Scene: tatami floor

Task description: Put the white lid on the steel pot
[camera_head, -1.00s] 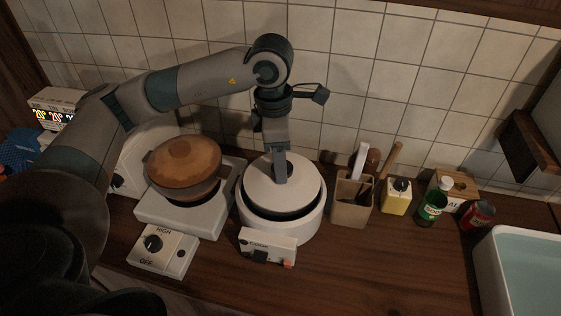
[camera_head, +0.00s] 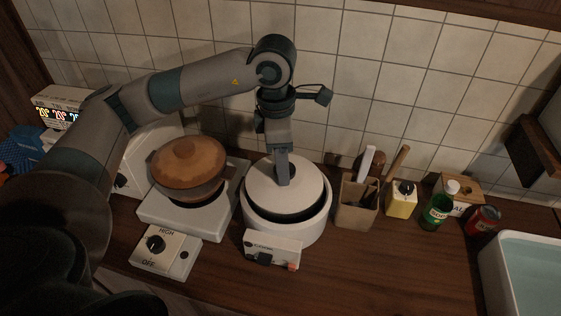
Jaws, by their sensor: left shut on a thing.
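The white lid (camera_head: 304,187) is a round disc over the round white cooker (camera_head: 318,228). My left gripper (camera_head: 283,178) points down and is shut on the lid near its middle, where the fingers hide the grip. A dark gap shows between the front edge of the lid and the cooker's rim. I cannot make out a steel pot; whatever is under the lid is hidden. My right gripper is not in view.
A brown lidded pot (camera_head: 188,164) sits on a white hot plate (camera_head: 198,217) at left.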

